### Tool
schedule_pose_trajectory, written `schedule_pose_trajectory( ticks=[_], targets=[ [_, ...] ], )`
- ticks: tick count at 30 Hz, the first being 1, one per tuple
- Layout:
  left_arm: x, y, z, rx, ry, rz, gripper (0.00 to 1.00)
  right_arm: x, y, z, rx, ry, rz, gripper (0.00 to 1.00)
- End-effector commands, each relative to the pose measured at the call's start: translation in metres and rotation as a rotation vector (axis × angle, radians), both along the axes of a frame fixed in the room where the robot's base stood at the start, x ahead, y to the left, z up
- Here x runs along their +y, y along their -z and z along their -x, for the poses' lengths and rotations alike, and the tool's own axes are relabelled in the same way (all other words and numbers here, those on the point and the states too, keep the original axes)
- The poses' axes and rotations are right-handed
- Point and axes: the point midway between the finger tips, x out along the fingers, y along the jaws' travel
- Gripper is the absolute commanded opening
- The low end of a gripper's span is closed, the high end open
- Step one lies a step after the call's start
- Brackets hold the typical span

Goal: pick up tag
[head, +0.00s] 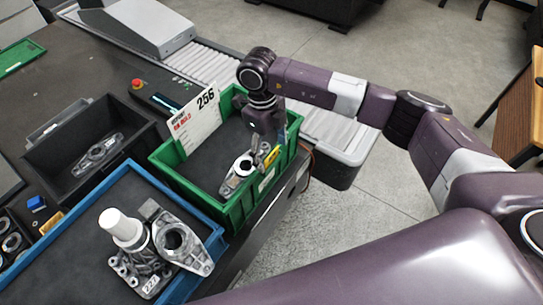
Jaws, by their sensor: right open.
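A white card tag (196,121) with red print and the number 256 stands tilted at the left side of the green bin (239,210). My right gripper (272,150) points down into the bin, to the right of the card and apart from it. It is open, with its fingers small and partly hidden. A grey metal part (239,170) lies in the bin just below and left of the gripper. A small yellow piece (271,157) shows right at the fingers; I cannot tell whether they touch it. My left gripper is not in view.
A blue tray (62,232) holds metal castings with a white cylinder and a 227 label. A black bin (52,158) with another metal part stands at the left. A roller conveyor (214,62) runs behind the green bin. Open floor lies to the right.

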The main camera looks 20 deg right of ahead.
Motion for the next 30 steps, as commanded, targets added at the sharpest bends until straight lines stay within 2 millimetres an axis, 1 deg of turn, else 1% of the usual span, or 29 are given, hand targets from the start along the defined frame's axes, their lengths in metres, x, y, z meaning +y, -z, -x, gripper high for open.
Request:
schedule_pose_trajectory(
  ticks=[3,12,23,28,30],
  targets=[
    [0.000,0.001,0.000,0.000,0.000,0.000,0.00,0.000,0.000,0.000,0.000,0.000,0.000,0.70],
    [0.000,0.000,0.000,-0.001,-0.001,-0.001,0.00,0.000,0.000,0.000,-0.001,0.000,-0.001,0.37],
    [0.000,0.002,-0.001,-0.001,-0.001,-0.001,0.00,0.001,-0.003,-0.001,-0.002,0.000,-0.001,0.37],
    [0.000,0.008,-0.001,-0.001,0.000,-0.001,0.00,0.001,-0.016,-0.002,-0.004,0.000,-0.002,0.37],
    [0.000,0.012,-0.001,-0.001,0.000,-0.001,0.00,0.000,-0.027,-0.002,-0.005,0.000,-0.002,0.37]
  ],
)
